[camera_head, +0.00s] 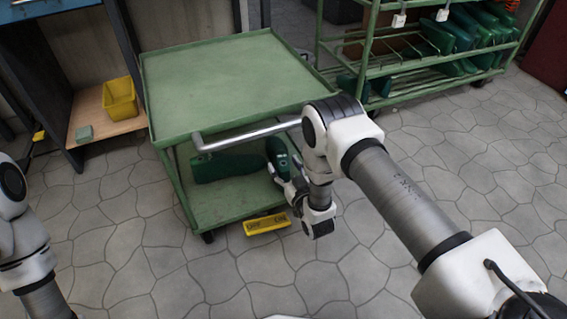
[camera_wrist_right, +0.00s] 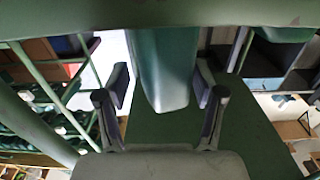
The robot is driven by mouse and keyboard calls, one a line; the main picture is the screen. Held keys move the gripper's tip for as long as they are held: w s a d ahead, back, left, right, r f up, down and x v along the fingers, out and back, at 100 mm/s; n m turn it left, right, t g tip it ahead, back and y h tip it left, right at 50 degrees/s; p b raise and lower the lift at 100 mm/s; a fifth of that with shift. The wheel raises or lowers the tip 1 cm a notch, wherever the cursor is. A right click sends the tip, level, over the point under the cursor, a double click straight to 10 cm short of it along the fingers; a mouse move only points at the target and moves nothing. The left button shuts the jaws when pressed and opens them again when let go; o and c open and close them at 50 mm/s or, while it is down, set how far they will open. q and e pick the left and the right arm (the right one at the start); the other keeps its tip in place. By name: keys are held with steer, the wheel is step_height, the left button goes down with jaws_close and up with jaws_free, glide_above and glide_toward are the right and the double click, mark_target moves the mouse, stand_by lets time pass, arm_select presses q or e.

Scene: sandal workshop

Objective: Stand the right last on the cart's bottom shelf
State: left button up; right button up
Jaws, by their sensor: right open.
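The green cart (camera_head: 225,85) has a flat top tray and a bottom shelf (camera_head: 218,212). A dark green last (camera_head: 278,154), which I take to be the right last, is upright at the right part of the bottom shelf. In the right wrist view the last (camera_wrist_right: 163,70) is between the two spread fingers, with a gap on each side. My right gripper (camera_head: 285,182) is open around it, reaching in under the top tray. Another dark green last (camera_head: 226,165) lies on the shelf to the left. My left gripper is out of frame; only arm links show.
The cart's handle bar (camera_head: 245,135) runs close to my right wrist. A green rack (camera_head: 440,60) with several lasts stands behind right. A yellow bin (camera_head: 120,98) is at left.

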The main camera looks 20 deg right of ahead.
steer(key=s+d+f+g+p, duration=0.1)
steer(key=s+f+g+p, duration=0.3)
steer(key=s, duration=0.7)
steer(key=s+f+g+p, duration=0.2)
steer(key=s+g, duration=0.4)
steer(key=s, duration=0.4)
steer(key=s+r+m+g, duration=0.1)
steer(key=s+g, duration=0.7)
steer(key=s, duration=0.9)
steer(key=shift+r+h, duration=0.3)
steer(key=shift+r, duration=0.6)
